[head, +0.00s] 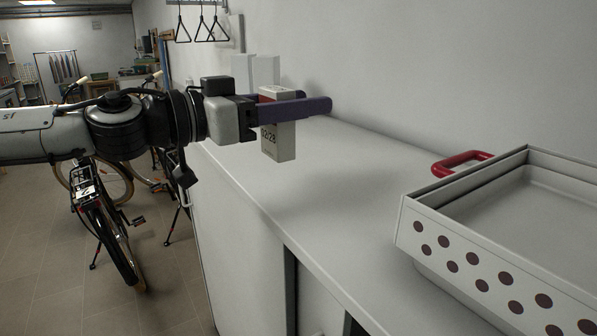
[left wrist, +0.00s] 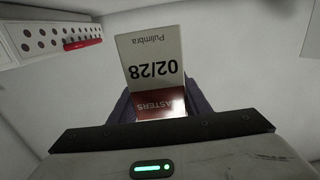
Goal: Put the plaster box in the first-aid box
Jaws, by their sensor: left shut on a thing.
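The plaster box (head: 281,146) is a small white and red carton marked "02/28", held upright in my left gripper (head: 314,102) above the counter. In the left wrist view the carton (left wrist: 152,62) sits between the fingers, its red part with "ASTERS" nearest the palm. The first-aid box appears to be the open white box with dark red dots (head: 497,276) at the right of the head view. Its visible inside is empty. The dotted face also shows at the upper left of the left wrist view (left wrist: 38,40). My right gripper is in neither view.
A red handle (head: 462,163) shows at the dotted box's far left side. The white counter (head: 335,190) is clear between carton and box. White objects (head: 264,71) stand behind my gripper, by the wall. Bicycles (head: 108,215) stand on the floor at left.

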